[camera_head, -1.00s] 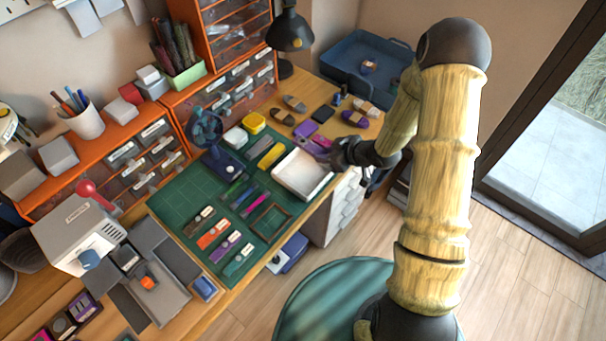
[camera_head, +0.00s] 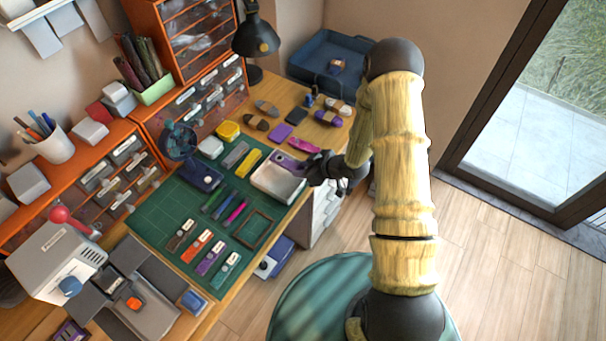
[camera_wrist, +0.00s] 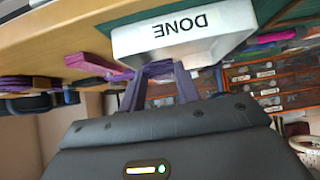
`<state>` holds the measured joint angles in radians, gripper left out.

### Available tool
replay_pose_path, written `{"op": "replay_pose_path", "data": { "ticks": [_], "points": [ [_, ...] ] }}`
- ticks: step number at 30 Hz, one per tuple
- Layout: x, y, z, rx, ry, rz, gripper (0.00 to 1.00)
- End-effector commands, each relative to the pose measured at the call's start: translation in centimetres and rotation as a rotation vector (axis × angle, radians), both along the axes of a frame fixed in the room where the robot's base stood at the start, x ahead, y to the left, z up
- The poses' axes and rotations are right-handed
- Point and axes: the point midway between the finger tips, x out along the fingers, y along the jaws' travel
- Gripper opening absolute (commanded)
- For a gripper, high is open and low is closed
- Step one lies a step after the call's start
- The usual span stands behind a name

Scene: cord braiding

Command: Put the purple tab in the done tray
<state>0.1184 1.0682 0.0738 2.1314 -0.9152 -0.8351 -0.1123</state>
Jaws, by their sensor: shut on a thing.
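The white done tray (camera_head: 262,184) stands on the right end of the green mat, and its front wall with the word DONE shows in the wrist view (camera_wrist: 185,36). My gripper (camera_head: 308,168) is at the tray's far right edge, shut on the purple tab (camera_head: 289,163). The tab reaches over the inside of the tray; I cannot tell whether it touches the floor. In the wrist view my gripper's fingers (camera_wrist: 158,80) are close to the tray wall, and the held part is mostly hidden.
A magenta piece (camera_head: 303,145) and another purple piece (camera_head: 280,131) lie on the bench beyond the tray. Spools and cord bundles (camera_head: 333,118) lie farther back. A yellow strip (camera_head: 248,163) is left of the tray, and an empty frame (camera_head: 254,230) lies in front.

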Motion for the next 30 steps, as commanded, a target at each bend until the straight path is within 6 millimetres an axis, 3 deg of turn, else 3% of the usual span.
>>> {"op": "replay_pose_path", "data": {
  "ticks": [7, 21, 22, 25, 30],
  "points": [
    [-0.1, 0.0, -3.1, 0.0, 0.002, 0.0, 0.15],
    [-0.3, -0.2, -4.4, -0.007, 0.011, -0.001, 0.14],
    [-0.4, -0.2, -4.4, -0.006, 0.011, 0.0, 0.34],
    [-0.4, -0.2, -4.4, -0.008, 0.013, -0.001, 0.53],
    [-0.5, -0.2, -4.4, -0.007, 0.014, 0.0, 0.54]
  ]
}}
